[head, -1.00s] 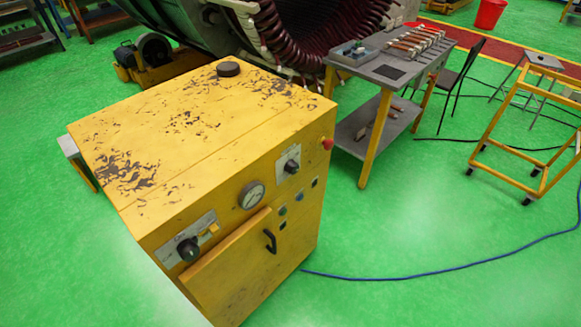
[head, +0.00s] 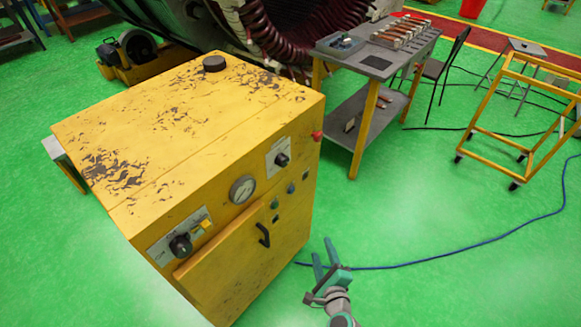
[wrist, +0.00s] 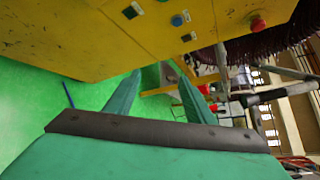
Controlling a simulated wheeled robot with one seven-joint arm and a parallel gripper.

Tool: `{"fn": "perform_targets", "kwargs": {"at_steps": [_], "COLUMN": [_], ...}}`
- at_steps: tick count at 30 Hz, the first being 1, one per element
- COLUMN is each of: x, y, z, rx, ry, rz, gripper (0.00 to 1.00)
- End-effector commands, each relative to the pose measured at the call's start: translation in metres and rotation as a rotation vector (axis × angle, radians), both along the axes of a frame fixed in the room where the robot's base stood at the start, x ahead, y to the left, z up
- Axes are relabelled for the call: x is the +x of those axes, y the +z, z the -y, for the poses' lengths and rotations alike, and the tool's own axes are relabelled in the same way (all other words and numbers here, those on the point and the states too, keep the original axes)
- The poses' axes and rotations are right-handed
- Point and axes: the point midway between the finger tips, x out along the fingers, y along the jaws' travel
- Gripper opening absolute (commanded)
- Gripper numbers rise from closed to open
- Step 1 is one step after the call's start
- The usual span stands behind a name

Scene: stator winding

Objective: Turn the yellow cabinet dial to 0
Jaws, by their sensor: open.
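The yellow cabinet (head: 215,140) stands in the middle left of the head view, its top scuffed. Its front has a black dial (head: 181,246) on a pale plate at the lower left and another dark dial (head: 282,159) on a plate at the upper right. A round gauge (head: 242,189) sits between them. The dial markings are too small to read. My gripper (head: 325,255) is open and empty, to the right of the cabinet front and apart from both dials. In the wrist view its two green fingers (wrist: 155,92) are spread below the cabinet's buttons; no dial shows clearly there.
A black door handle (head: 264,235) and small buttons (head: 276,205) are on the cabinet front; a red button (head: 317,135) is near its right edge. A grey workbench (head: 372,64) and yellow trolley frame (head: 520,105) stand behind. A blue cable (head: 430,258) crosses open green floor.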

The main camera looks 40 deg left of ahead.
Motion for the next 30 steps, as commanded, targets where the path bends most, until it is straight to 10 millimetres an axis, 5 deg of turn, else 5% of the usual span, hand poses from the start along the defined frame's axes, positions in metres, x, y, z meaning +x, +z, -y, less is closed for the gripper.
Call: {"fn": "perform_targets", "kwargs": {"at_steps": [3,9,18,30], "x": [0.032,0.064,0.077,0.077], "y": [0.034,0.101,0.19,0.211], "z": [-0.025,-0.06,-0.08,-0.104], "rx": [0.159,0.383,0.54,0.56], "ry": [0.091,0.283,0.542,0.609], "rz": [-0.072,-0.222,-0.41,-0.46], "gripper": [0.49,0.49,0.49,0.49]}}
